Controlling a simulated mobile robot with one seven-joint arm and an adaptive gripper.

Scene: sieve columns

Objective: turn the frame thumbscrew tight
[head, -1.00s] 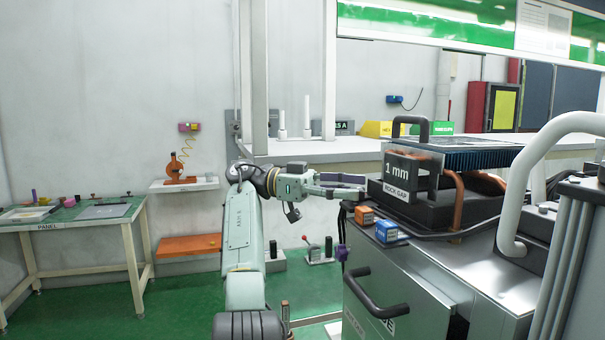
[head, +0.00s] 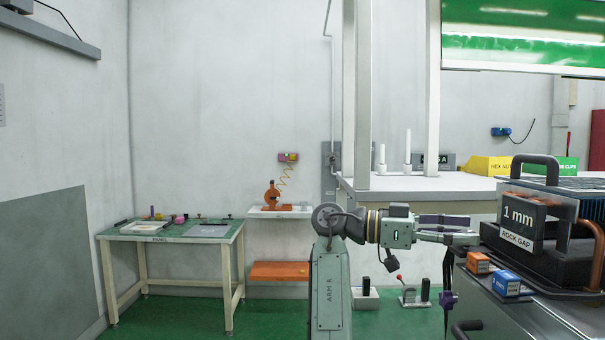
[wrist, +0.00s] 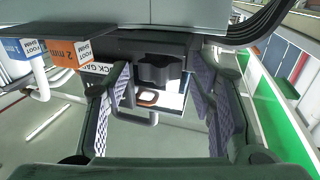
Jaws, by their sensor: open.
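A dark lobed knob (wrist: 160,72), which looks like the frame thumbscrew, shows in the wrist view on a dark block. My gripper (wrist: 158,86) is open, with one purple-padded finger on each side of the knob and gaps showing between. How deep the knob sits between the fingertips I cannot tell. In the head view my gripper (head: 470,232) reaches level to the right, up to the left side of the machine (head: 512,262) labelled "1 mm" and "ROCK GAP". The knob cannot be made out there.
Orange (head: 479,262) and blue (head: 506,283) shim boxes sit on the machine's near corner, close below my gripper. A purple knob (head: 448,299) hangs lower left of them. A white bench (head: 400,186) stands behind.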

